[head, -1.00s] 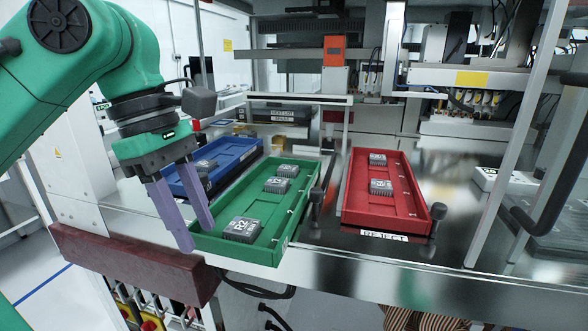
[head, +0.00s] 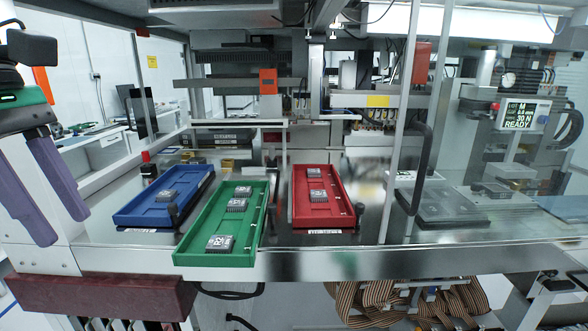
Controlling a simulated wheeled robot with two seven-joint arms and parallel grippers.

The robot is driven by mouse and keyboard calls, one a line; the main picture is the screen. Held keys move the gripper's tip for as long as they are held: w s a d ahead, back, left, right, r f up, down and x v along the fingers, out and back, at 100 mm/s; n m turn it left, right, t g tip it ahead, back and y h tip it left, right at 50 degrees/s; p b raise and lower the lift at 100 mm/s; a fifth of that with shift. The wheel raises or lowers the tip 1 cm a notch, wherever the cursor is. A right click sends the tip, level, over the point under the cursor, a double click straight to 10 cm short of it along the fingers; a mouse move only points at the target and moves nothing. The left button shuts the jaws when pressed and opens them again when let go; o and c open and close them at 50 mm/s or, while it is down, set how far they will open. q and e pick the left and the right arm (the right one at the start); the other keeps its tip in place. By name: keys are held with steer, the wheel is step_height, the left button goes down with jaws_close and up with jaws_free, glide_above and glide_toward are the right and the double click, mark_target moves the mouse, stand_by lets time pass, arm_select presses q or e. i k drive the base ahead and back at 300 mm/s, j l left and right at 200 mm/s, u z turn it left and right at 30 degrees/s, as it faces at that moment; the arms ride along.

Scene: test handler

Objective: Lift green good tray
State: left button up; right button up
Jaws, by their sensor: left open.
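The green tray (head: 190,244) lies on the metal deck, its near end at the deck's front edge. It holds several grey chip-like parts, one near the front (head: 220,243) and others toward the back. My left gripper (head: 55,228) is at the left edge of the head view, fingers pointing down, open and empty. It is well to the left of the green tray and apart from it. My right gripper is not in view.
A blue tray (head: 135,213) with one part stands left of the green tray. A red tray (head: 325,220) with parts stands to the right. Upright posts (head: 402,130) and a small display (head: 520,115) stand further right. A dark red block (head: 95,297) hangs below the deck's front edge.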

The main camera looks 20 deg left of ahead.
mark_target(214, 219)
steer(key=k, duration=1.1)
